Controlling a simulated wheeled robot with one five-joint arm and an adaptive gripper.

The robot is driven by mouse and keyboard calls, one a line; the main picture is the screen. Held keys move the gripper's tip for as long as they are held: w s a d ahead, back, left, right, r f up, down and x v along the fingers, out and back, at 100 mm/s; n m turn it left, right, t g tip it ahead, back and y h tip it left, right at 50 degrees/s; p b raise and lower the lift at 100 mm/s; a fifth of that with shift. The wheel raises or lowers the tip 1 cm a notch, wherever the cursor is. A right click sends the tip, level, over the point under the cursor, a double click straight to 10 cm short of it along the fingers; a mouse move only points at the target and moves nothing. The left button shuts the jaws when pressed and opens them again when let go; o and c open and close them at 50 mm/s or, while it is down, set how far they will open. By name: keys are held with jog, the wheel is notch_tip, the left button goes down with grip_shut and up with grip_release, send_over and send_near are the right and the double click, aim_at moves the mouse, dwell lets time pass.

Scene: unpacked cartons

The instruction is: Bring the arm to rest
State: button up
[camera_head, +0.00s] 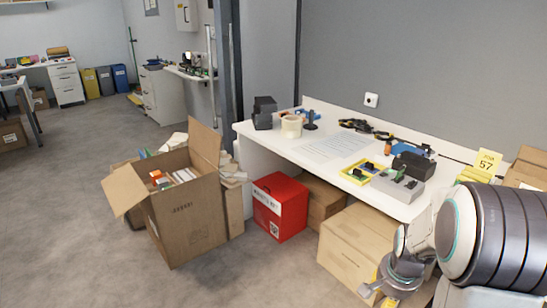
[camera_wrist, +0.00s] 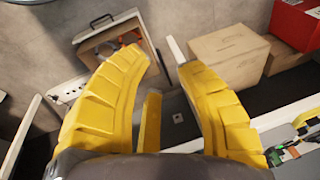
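My arm is folded low at the right of the head view, in front of the white table (camera_head: 300,150). Only a little yellow of my gripper shows there, at the bottom edge. In the wrist view my gripper (camera_wrist: 163,62) has its yellow fingers spread, with a clear gap between the tips. A shorter yellow part shows between them, lower down. I see nothing held. The gap looks onto the floor area near the cartons, and I cannot tell how far off these are.
An open carton (camera_head: 185,220) stands on the floor at left. A red box (camera_head: 279,208) and closed cartons (camera_head: 355,250) sit under the table. Tools and a tape roll (camera_head: 291,127) lie on the table. In the wrist view are a case (camera_wrist: 110,40) and power strip (camera_wrist: 68,90). The left floor is mostly clear.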

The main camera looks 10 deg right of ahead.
jog(key=s+a+r+n+p, duration=0.4)
jog(key=s+a+r, duration=0.1)
jog(key=r, duration=0.3)
jog(key=s+a+r+n+p, duration=0.4)
jog(key=s+r, duration=0.1)
jog(key=r, duration=0.4)
jog(key=s+a+r+n+y+p, duration=0.1)
jog(key=s+a+r+n+p, duration=0.3)
jog(key=r, duration=0.4)
jog(key=shift+s+a+r+t, duration=0.4)
jog(key=shift+s+a, duration=0.45)
jog(key=shift+s, duration=0.25)
